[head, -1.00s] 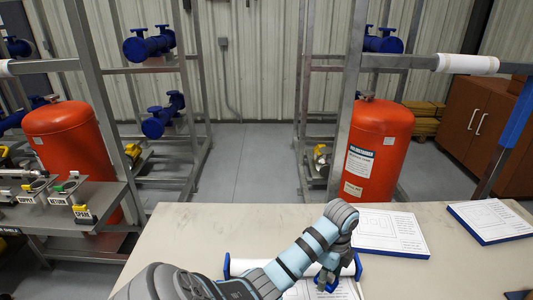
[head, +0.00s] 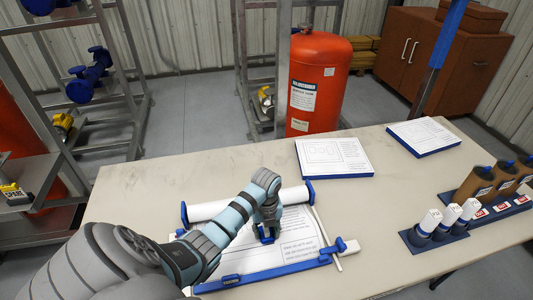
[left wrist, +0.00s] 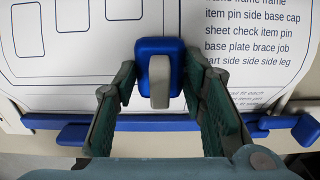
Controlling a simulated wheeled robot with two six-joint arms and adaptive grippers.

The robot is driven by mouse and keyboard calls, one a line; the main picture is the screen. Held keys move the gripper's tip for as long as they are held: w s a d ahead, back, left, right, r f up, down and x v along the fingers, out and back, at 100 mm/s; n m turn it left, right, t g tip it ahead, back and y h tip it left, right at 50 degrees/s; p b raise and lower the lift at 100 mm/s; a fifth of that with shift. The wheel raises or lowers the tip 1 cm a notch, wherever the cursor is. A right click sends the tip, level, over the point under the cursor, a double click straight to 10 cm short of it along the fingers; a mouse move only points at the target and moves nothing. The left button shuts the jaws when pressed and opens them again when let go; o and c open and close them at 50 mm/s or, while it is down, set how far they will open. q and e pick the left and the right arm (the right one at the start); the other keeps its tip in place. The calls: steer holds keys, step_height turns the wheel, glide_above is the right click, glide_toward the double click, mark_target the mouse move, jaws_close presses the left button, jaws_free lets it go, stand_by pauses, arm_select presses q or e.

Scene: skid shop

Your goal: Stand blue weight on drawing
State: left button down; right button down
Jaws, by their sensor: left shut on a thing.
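The drawing (head: 298,247) is a white printed sheet lying on the table, with outlines and text that also fill the left wrist view (left wrist: 70,75). The blue weight (left wrist: 160,48) is a small block with a grey handle, over the sheet between the outlines and the text. It shows partly in the head view (head: 265,239), mostly hidden by my gripper. My left gripper (head: 268,230) points down and is shut on the weight; its fingers flank it in the left wrist view (left wrist: 158,82). I cannot tell whether the weight touches the paper. My right gripper is out of view.
A white roll with blue ends (head: 309,190) lies behind the sheet. A blue bar (head: 285,268) crosses its front edge. Two blue-backed boards (head: 335,157) (head: 424,136) lie further back. White-capped bottles (head: 430,221) and brown bottles (head: 473,182) stand in racks at right.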

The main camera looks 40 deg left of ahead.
mark_target(266, 236)
arm_select(q)
step_height(266, 236, down, 3)
steer(key=shift+d+f+b, duration=0.1)
steer(key=shift+b, duration=0.3)
steer(key=shift+f, duration=0.15)
steer(key=c, duration=1)
jaws_free()
step_height(266, 236, up, 12)
steer(key=p, duration=0.3)
steer(key=shift+r, duration=0.25)
steer(key=shift+f, duration=0.1)
